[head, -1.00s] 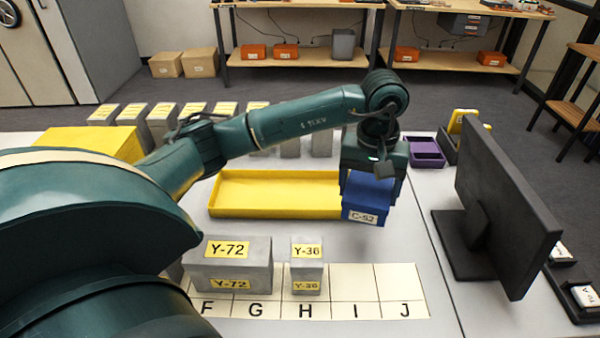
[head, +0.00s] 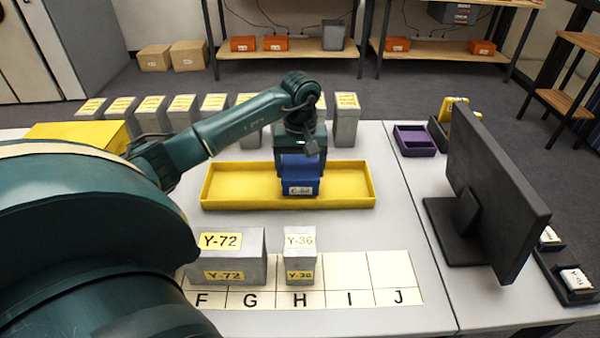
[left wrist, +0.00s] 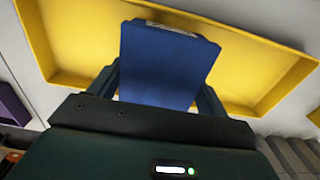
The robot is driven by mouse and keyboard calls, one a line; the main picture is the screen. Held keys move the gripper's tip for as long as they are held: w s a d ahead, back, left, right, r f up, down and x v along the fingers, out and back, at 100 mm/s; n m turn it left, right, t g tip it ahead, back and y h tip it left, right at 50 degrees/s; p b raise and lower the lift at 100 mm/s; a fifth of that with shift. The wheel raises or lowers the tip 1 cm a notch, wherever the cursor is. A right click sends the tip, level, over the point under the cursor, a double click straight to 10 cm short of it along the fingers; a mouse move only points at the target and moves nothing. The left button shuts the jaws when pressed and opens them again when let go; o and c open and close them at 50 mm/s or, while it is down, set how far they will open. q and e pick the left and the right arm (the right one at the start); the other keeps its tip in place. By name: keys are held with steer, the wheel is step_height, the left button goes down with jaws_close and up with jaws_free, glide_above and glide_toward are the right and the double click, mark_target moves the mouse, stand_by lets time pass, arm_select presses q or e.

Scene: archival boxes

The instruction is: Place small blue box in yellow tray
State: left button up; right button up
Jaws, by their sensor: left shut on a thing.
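The small blue box (head: 300,172) has a white label on its front that is too small to read surely now. My left gripper (head: 300,160) is shut on it, with the fingers on either side. The box is over the right-middle part of the yellow tray (head: 230,199), within its rim in the head view. In the left wrist view the blue box (left wrist: 165,65) sits between the fingers with the yellow tray (left wrist: 75,40) behind it. Whether the box touches the tray floor I cannot tell. My right gripper is not in view.
Grey boxes Y-72 (head: 228,257) and Y-36 (head: 300,257) stand in front of the tray on a lettered mat (head: 345,272). Several grey boxes (head: 346,121) line the back. A monitor (head: 495,190) and purple tray (head: 415,142) are at the right.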

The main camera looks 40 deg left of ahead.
mark_target(301, 165)
arm_select(q)
steer(key=shift+f, duration=1.15)
steer(key=shift+f, duration=0.25)
steer(key=o, duration=1.1)
steer(key=shift+r, duration=0.1)
step_height(301, 165, up, 12)
steer(key=shift+r, duration=0.15)
